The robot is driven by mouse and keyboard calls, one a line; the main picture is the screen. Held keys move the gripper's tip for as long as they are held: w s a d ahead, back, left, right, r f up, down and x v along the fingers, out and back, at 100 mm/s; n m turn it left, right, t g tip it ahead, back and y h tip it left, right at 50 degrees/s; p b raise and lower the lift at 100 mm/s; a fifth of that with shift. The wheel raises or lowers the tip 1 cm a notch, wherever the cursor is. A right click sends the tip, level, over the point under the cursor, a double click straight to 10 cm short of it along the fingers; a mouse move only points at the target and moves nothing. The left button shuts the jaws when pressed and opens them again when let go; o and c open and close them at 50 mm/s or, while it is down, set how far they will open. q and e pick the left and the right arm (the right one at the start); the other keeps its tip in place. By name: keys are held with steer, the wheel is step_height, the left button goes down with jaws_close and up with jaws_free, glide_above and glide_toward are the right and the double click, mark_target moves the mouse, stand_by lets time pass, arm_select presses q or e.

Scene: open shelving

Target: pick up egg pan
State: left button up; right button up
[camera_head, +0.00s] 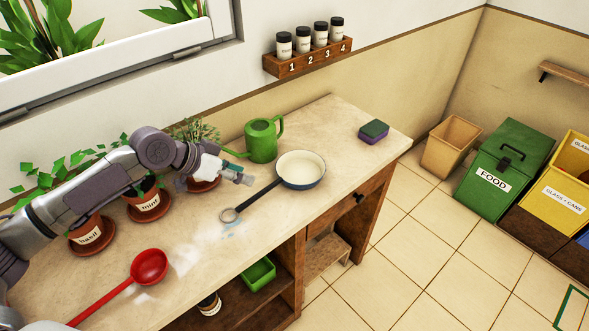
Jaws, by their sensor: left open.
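The egg pan (301,168) lies on the counter, right of the middle of the head view. It has a cream inside, a dark blue outside and a long dark handle (259,198) that points toward the lower left and ends in a ring. My left gripper (246,175) is open and empty, just left of the pan and above the handle's upper side. It does not appear to touch the pan. My right gripper is not in view.
A green watering can (262,140) stands close behind my left gripper. Potted herbs, basil (91,234) and mint (148,202), stand under my left arm. A red ladle (148,267) lies at the front left. A sponge (373,131) lies at the right. Counter space before the handle is clear.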

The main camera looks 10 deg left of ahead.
mark_target(274, 187)
arm_select(q)
steer(key=x, duration=0.4)
steer(key=shift+w+d+f, duration=0.15)
steer(key=shift+w+d, duration=0.05)
steer(key=shift+d, duration=0.05)
steer(key=shift+p+x, duration=0.65)
steer(key=shift+x, duration=0.25)
steer(key=x, duration=0.3)
steer(key=shift+w+d+f+p, duration=0.1)
steer(key=shift+d+p, duration=0.2)
steer(key=shift+p, duration=0.05)
steer(key=shift+w+d+f, duration=0.1)
steer(key=shift+f, duration=0.05)
steer(key=c, duration=0.7)
jaws_close()
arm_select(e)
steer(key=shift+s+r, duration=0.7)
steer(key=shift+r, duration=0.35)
